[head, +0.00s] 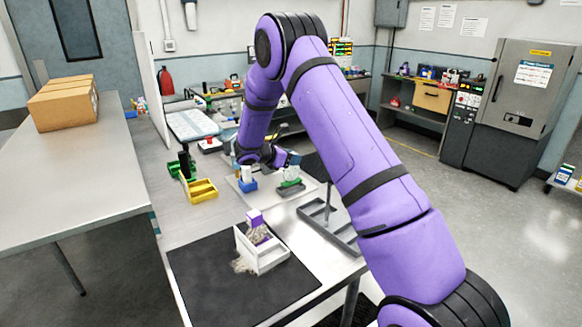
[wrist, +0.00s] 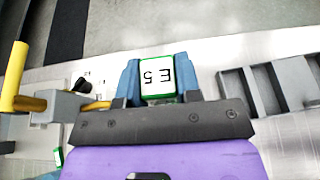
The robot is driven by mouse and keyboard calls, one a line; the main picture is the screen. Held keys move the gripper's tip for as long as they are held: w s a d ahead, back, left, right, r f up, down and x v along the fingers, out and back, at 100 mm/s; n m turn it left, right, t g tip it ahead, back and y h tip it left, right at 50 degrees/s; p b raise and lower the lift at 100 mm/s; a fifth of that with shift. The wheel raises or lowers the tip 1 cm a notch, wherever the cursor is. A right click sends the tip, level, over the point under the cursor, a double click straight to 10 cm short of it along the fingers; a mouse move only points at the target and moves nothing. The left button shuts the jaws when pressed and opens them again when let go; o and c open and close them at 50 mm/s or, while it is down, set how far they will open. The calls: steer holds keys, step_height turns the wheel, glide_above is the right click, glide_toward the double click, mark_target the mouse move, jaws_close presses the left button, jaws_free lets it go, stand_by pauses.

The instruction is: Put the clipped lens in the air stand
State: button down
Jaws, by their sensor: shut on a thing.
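My gripper (wrist: 157,88) has its two blue fingers on either side of a white block with green edges (wrist: 157,73), marked "E5", and is shut on it. I cannot tell whether this block is the clipped lens. In the head view my gripper (head: 281,158) is at the far part of the bench, above and behind a small green-and-grey tray (head: 290,188); the block is too small to make out there. No thing can be surely named as the air stand. A yellow rod (wrist: 17,75) with a grey block (wrist: 62,107) is left of my gripper in the wrist view.
A grey divided rack (head: 345,238) lies at the bench's right edge; a grey rack (wrist: 262,88) also shows in the wrist view. A blue holder (head: 247,184), yellow bin (head: 202,190) and white box (head: 270,257) stand nearby. The black mat (head: 215,292) is mostly clear.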

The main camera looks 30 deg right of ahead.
mark_target(292, 169)
steer(key=shift+w, duration=0.35)
steer(key=shift+f, duration=1.8)
steer(key=c, duration=0.8)
jaws_free()
steer(key=shift+f, duration=0.1)
